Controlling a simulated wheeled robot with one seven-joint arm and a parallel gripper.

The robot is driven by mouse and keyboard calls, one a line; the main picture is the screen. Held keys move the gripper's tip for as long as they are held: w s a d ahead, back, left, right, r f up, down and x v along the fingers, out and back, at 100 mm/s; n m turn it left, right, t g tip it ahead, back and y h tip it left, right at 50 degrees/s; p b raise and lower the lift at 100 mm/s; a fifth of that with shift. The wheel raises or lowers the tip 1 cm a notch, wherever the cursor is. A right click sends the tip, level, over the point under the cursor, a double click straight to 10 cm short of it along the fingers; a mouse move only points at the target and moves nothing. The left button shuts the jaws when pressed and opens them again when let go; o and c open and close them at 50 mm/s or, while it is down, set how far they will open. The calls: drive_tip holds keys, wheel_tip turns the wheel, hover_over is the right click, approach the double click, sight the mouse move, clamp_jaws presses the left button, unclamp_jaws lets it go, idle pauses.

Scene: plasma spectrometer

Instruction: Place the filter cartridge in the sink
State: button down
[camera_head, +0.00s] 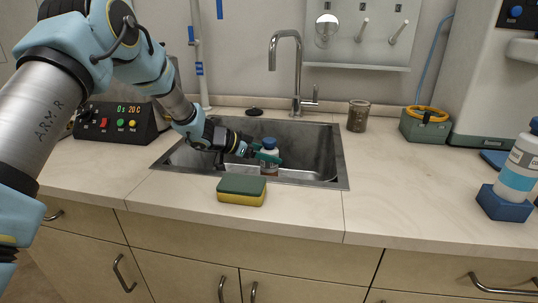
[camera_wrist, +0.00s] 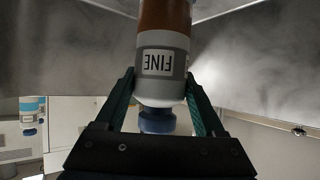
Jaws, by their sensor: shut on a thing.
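The filter cartridge (camera_head: 269,157) has a blue cap and a white and brown body. My gripper (camera_head: 262,158) is shut on it inside the opening of the steel sink (camera_head: 310,160). The cartridge looks upright and its base is near the sink floor; I cannot tell if it touches. In the wrist view the cartridge (camera_wrist: 165,65) shows a grey label reading FINE, with my gripper's green fingers (camera_wrist: 163,100) on both sides near the blue cap. The sink's grey walls (camera_wrist: 240,60) surround it there.
A green and yellow sponge (camera_head: 241,190) lies on the counter at the sink's front edge. The faucet (camera_head: 297,75) stands behind the sink. A brown jar (camera_head: 358,115) is to the right. A labelled bottle (camera_head: 519,165) stands on a blue base at far right.

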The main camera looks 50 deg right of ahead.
unclamp_jaws()
drive_tip(key=b+v, duration=0.1)
drive_tip(key=v, duration=1.1)
idle(0.5)
